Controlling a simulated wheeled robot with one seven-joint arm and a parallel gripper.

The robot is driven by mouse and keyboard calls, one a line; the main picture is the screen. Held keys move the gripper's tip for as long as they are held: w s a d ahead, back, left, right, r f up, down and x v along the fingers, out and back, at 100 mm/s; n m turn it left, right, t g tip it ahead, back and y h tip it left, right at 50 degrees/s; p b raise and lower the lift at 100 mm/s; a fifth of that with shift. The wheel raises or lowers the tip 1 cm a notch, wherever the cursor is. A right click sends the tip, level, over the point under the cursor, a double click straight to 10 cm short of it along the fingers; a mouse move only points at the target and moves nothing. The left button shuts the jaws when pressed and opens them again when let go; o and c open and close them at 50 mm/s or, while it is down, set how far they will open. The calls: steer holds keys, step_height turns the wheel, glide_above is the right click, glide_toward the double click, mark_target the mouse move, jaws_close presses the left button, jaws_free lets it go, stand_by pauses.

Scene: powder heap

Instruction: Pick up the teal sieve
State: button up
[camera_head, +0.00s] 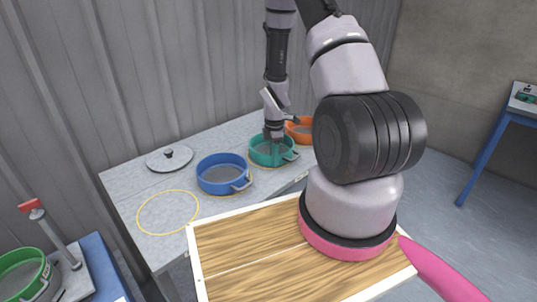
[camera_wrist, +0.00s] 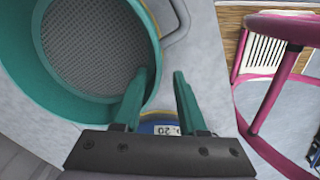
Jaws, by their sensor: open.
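The teal sieve (camera_head: 285,158) stands on the grey worktop between a blue and an orange sieve. In the wrist view the teal sieve (camera_wrist: 55,85) fills the upper left, with its mesh floor and a grey handle at its right side. My gripper (camera_head: 273,138) points down at the sieve's rim. In the wrist view my gripper (camera_wrist: 163,75) is open, with the left finger over the inside of the sieve and the right finger outside its wall. The rim lies between them; I cannot tell whether either finger touches it.
The blue sieve (camera_head: 223,178) is close on the left and the orange sieve (camera_head: 296,133) close behind on the right. A lid (camera_head: 180,160) and an empty yellow ring (camera_head: 168,232) lie further left on the worktop. A wooden board (camera_head: 245,245) is in front.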

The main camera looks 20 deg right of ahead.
steer(key=shift+f, duration=0.3)
jaws_close()
steer(key=shift+w+a, duration=0.1)
steer(key=shift+w, duration=0.1)
steer(key=shift+s, duration=0.1)
stand_by(0.9)
